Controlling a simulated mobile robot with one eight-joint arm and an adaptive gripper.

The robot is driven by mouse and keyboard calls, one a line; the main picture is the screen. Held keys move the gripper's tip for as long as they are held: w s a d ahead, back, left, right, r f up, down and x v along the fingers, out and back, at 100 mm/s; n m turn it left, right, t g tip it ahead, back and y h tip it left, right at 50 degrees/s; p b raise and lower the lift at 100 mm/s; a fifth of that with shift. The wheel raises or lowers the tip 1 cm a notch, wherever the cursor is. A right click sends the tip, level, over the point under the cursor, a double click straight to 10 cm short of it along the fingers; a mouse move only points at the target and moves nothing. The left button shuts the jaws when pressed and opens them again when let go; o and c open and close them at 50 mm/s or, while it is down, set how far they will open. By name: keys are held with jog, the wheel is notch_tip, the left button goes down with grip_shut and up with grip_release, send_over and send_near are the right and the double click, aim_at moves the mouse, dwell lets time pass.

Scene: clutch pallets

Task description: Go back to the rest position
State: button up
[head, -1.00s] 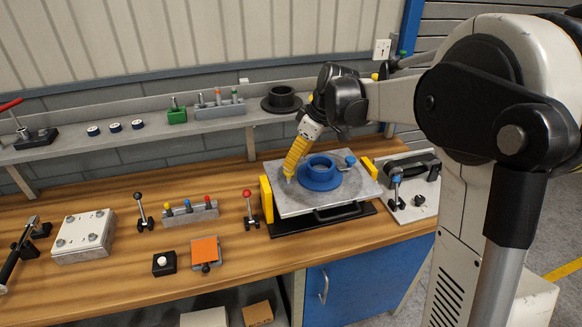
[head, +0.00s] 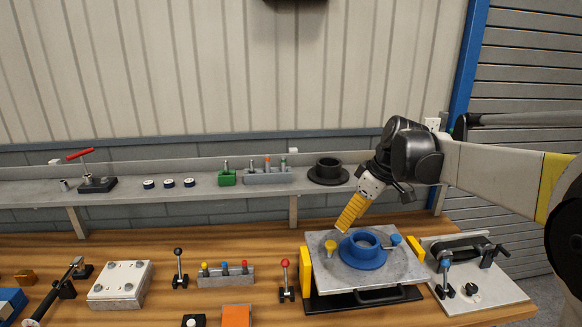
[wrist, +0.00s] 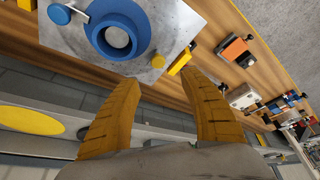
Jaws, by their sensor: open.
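My gripper (head: 347,228) has yellow fingers and hangs above the left back part of the grey metal plate (head: 330,268) on the workbench. In the wrist view my gripper (wrist: 165,88) shows its two fingers spread apart with nothing between them. The blue flanged ring (head: 364,262) sits on the plate, in front of and to the right of the fingertips. In the wrist view the blue ring (wrist: 100,45) lies beyond the fingertips, apart from them. A yellow knob (head: 331,245) and a blue knob (head: 396,240) stand on the plate on either side of the ring.
A shelf (head: 110,194) behind the bench holds a black flanged ring (head: 328,172) and a green block (head: 227,178). A red-knobbed lever (head: 286,280) stands left of the plate. A clamp fixture (head: 470,265) is to the right. The wall above the shelf is clear.

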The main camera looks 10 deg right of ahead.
jog(key=s+a+f+m+t+h+b, duration=0.1)
jog(key=s+f+m, duration=0.2)
jog(key=s, duration=0.5)
jog(key=s+a+f+m+t+h+b, duration=0.1)
jog(key=s+f+m+b, duration=0.1)
jog(key=s, duration=0.7)
jog(key=s+a+f+m+t+h+b, duration=0.1)
jog(key=s+f+m+t, duration=0.1)
jog(key=s, duration=0.6)
notch_tip(320, 180, down, 3)
jog(key=shift+s+a+r+m+b, duration=0.15)
jog(key=shift+s+m+b, duration=0.25)
jog(key=shift+m, duration=0.5)
